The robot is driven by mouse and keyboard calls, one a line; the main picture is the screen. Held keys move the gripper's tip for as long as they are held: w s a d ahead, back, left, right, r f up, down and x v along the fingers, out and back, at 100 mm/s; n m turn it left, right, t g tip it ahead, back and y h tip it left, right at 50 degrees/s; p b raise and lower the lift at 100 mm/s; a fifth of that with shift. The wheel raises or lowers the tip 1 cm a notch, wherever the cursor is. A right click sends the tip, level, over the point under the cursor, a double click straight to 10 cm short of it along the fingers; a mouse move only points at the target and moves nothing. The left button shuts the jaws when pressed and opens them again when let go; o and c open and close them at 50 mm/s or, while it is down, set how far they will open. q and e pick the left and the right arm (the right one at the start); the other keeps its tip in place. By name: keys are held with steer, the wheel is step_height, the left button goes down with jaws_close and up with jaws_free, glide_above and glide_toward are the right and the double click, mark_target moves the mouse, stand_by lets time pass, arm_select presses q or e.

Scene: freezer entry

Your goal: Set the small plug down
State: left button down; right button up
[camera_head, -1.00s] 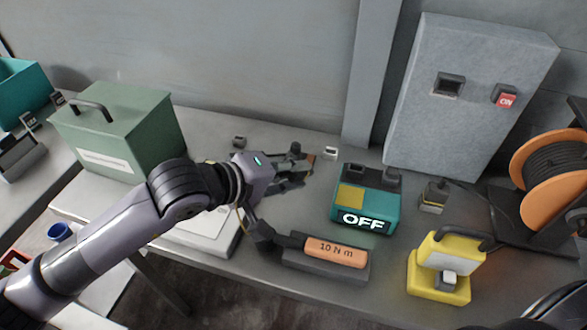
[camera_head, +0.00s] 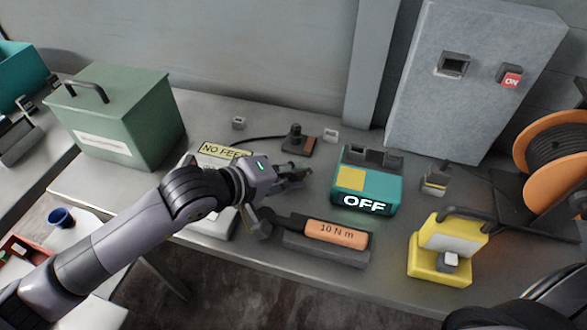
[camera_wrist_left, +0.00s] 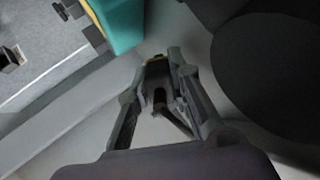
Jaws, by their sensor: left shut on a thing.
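My left gripper (camera_head: 300,174) reaches in from the left over the middle of the table, just left of the teal box. In the left wrist view the gripper (camera_wrist_left: 163,65) is shut on a small dark grey thing (camera_wrist_left: 156,78) with a bit of yellow at its far end. I take this to be the small plug; the fingers hide most of it. In the head view it is too small and covered to make out. I cannot tell whether it touches the table. My right gripper is not in view.
The teal box (camera_head: 366,196) reads OFF. An orange-handled tool marked 10 N m (camera_head: 336,234) lies in front. A dark block with a brown plate and cable (camera_head: 297,141) stands behind my gripper. A white box labelled NO FEED (camera_head: 211,225) is partly under my arm. The yellow stand (camera_head: 430,263) is right.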

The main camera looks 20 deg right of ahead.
arm_select(q)
steer(key=c, duration=1.4)
jaws_free()
steer(key=shift+o, duration=0.2)
steer(key=v, duration=1.2)
